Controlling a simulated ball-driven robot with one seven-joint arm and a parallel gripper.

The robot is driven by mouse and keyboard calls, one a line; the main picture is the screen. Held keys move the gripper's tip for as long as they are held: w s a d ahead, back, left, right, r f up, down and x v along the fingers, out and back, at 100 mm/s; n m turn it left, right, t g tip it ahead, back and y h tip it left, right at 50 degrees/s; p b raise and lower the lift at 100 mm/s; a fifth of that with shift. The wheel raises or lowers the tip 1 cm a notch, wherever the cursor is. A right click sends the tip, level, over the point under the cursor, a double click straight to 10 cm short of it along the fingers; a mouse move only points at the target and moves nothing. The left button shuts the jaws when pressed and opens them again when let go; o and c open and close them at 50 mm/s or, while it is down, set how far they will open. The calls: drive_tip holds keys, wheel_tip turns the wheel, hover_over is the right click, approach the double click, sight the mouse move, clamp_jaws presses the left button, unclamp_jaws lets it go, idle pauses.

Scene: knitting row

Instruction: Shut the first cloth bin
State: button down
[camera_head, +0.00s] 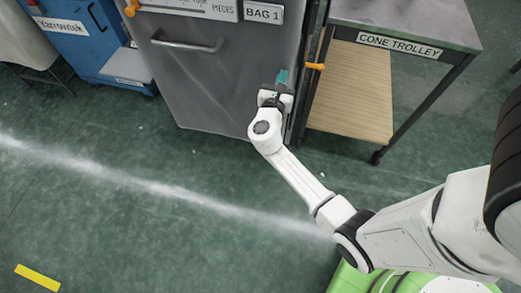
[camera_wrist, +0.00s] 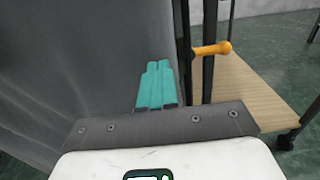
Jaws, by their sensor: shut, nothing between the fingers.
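The grey cloth bin (camera_head: 215,85) labelled BAG 1 stands at the top middle of the head view. It has a bar handle (camera_head: 187,45) on its front. Its grey cloth fills the left of the wrist view (camera_wrist: 70,70). How far the bin stands open cannot be told, as its top is cut off. My gripper (camera_head: 281,77), with teal fingers, is at the right edge of the bin's front, below the label (camera_head: 263,12). The fingers (camera_wrist: 158,82) are together and empty, in front of the cloth in the wrist view. Whether they touch it is unclear.
A cone trolley (camera_head: 400,41) with a wooden lower shelf (camera_head: 350,95) stands close on the right. An orange knob (camera_head: 315,66) sticks out between bin and trolley. A blue cabinet (camera_head: 75,40) is at the left. The green floor in front is clear.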

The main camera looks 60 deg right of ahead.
drive_tip(key=b+x, duration=0.2)
drive_tip(key=x, duration=0.5)
drive_tip(key=shift+d+f+b, duration=0.2)
drive_tip(key=shift+d+b, duration=0.1)
drive_tip(key=shift+b, duration=0.1)
drive_tip(key=shift+w+d, duration=0.15)
drive_tip(key=shift+d, duration=0.2)
drive_tip(key=shift+w+r, duration=0.15)
drive_tip(key=shift+r, duration=0.1)
drive_tip(key=shift+d, duration=0.1)
